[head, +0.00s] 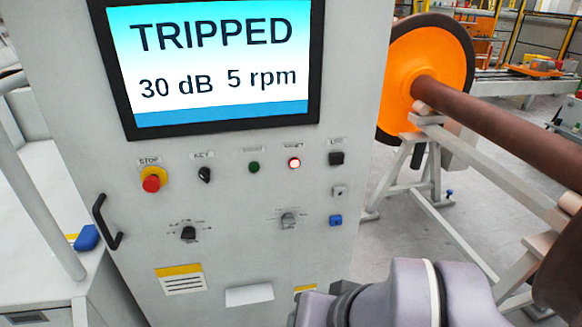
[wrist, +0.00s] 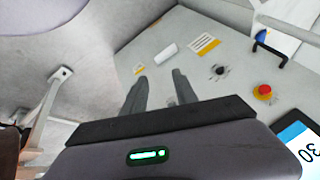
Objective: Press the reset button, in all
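The grey control cabinet (head: 225,225) stands in front of me in the head view. A small lit white button with a red rim (head: 294,163) sits in its upper button row, under a label that seems to read RESET. A dark green button (head: 254,168) is to its left. The screen (head: 215,60) above reads TRIPPED, 30 dB, 5 rpm. My gripper (wrist: 160,83) shows in the wrist view with its two fingers apart and nothing between them, in front of the cabinet face. The lit button does not show in the wrist view. My fingers are not visible in the head view.
A red stop button on a yellow base (head: 151,180), a black key switch (head: 204,174), two rotary knobs and a blue item (head: 336,220) are on the cabinet. A black handle (head: 107,222) is at left. An orange wheel (head: 425,75) with a brown axle stands on a frame at right.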

